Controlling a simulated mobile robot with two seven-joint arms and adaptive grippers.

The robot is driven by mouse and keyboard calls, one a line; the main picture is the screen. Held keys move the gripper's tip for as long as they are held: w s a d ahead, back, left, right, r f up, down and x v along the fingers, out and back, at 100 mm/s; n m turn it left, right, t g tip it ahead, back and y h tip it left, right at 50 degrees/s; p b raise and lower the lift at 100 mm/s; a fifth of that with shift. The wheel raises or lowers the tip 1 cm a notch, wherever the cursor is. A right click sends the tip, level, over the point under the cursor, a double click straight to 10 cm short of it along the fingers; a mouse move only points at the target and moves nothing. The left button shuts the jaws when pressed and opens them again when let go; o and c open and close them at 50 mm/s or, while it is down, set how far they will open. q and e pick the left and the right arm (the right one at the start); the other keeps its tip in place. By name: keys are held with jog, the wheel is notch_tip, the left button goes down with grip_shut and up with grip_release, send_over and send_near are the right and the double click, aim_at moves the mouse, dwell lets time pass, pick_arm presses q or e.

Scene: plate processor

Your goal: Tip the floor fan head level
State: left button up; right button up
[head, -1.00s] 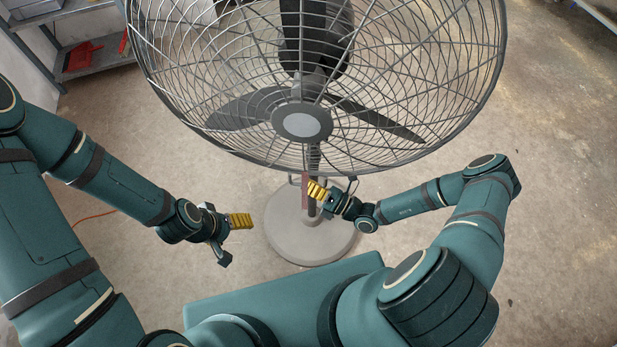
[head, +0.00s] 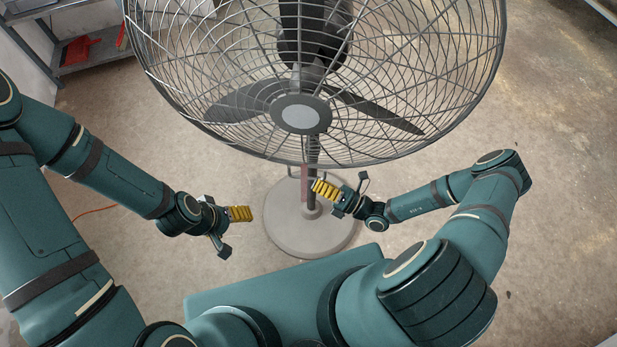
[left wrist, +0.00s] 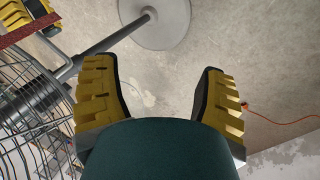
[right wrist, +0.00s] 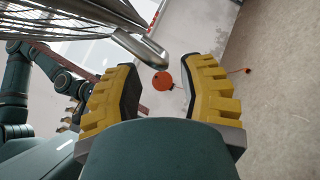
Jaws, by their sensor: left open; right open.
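The floor fan's round wire-cage head (head: 301,117) fills the top of the head view, its hub facing me. Its exact tilt is hard to judge. Its pole (head: 311,188) stands on a round grey base (head: 290,235). A thin reddish strip (head: 304,186) hangs at the pole. My right gripper (head: 326,189) is open beside the pole, below the cage's lower rim. In the right wrist view a silver bar (right wrist: 140,48) lies ahead of its fingers, apart from them. My left gripper (head: 236,228) is open and empty, left of the base.
A grey shelf (head: 95,55) with red items stands at the upper left. An orange cable (head: 95,211) lies on the floor at left. An orange-red disc (right wrist: 162,81) shows in the right wrist view. The floor right of the fan is clear.

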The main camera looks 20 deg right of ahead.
jog(key=v, duration=0.8)
jog(key=shift+s, duration=0.15)
